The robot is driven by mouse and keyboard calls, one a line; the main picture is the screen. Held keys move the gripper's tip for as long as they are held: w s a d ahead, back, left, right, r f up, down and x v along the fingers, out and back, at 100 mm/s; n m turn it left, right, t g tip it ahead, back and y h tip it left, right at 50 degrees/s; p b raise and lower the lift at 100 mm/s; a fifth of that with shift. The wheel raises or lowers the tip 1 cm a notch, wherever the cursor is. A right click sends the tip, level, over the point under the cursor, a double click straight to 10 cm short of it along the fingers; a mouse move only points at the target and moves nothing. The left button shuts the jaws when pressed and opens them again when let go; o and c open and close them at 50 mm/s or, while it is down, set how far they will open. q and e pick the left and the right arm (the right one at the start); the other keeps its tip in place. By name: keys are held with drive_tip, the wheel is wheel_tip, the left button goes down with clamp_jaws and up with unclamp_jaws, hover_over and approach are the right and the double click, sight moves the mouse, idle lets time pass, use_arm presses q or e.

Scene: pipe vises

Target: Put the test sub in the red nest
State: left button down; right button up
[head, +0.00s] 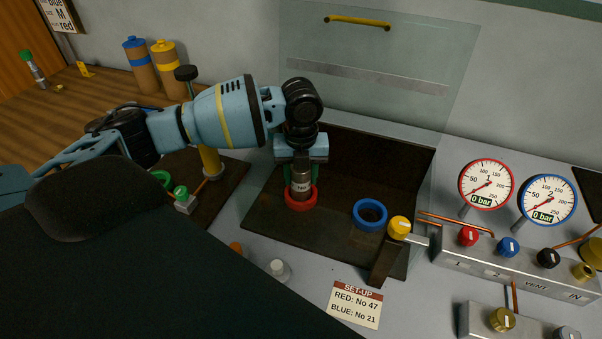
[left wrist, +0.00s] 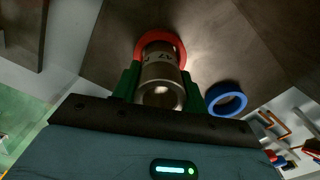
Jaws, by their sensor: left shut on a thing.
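The test sub (head: 300,182) is a short grey metal cylinder with dark lettering, upright between the green fingers of my left gripper (head: 301,176). The gripper points down and is shut on it. The red nest (head: 301,202) is a red ring on the dark tray floor, and the sub's lower end is at or inside it. In the left wrist view the sub (left wrist: 161,78) lies between the fingers, with the red ring (left wrist: 178,46) around its far end. I cannot tell whether it is fully seated. My right gripper is not in view.
An empty blue nest (head: 370,214) is right of the red one. A yellow-knobbed post (head: 399,229) stands near the tray's front right. A clear shield (head: 370,75) rises behind. Gauges (head: 486,186) and a valve block (head: 510,262) are right. A set-up card (head: 355,304) lies in front.

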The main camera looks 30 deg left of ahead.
sight(301, 172)
use_arm(q)
drive_tip(key=c, duration=0.8)
unclamp_jaws()
drive_tip(key=shift+f, duration=0.1)
drive_tip(key=shift+o, duration=0.2)
wheel_tip(301, 172, up, 12)
drive_tip(key=shift+p, duration=0.3)
